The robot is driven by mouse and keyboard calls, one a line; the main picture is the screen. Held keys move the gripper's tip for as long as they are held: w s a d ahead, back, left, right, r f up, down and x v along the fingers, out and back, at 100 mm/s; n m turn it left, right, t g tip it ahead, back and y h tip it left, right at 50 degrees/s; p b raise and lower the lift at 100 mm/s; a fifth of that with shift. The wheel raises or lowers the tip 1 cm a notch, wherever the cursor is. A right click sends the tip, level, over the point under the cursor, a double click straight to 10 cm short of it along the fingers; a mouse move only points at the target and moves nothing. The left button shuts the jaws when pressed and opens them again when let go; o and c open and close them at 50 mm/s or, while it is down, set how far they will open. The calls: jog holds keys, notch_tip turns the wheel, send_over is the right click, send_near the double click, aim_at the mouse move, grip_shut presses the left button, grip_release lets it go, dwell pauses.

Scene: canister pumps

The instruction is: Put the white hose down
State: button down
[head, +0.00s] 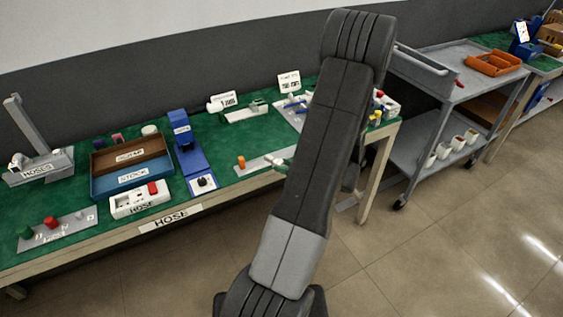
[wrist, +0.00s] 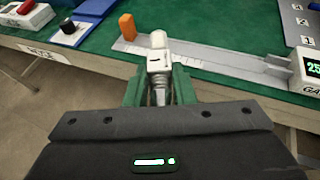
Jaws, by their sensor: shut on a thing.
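My gripper (wrist: 158,88) is shut on the white hose (wrist: 158,50), a short white piece marked 1 with a metallic ribbed lower part between the green fingers. It points away from the wrist, over the grey gauge strip (wrist: 215,58) near the bench's front edge. I cannot tell whether it touches the strip. In the head view my arm hides most of the gripper, and only a pale and green tip (head: 277,161) shows by the grey strip (head: 258,167).
The green bench (head: 222,182) holds a brown scrap tray (head: 106,168), a blue stock tray (head: 101,192), a blue press (head: 183,130) and a red-switch box (head: 125,205). A numbered grey board (wrist: 285,22) lies behind the strip. A grey cart (head: 442,85) stands to the right.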

jog(key=shift+s+d, duration=0.35)
jog(key=w+a+r+m+t+h, duration=0.3)
jog(key=w+a+r+m+h, duration=0.2)
jog(key=w+a+r, duration=0.2)
jog(key=shift+w+a+r+m+h, duration=0.35)
jog(key=shift+w+r, duration=0.45)
jog(key=shift+r, duration=0.35)
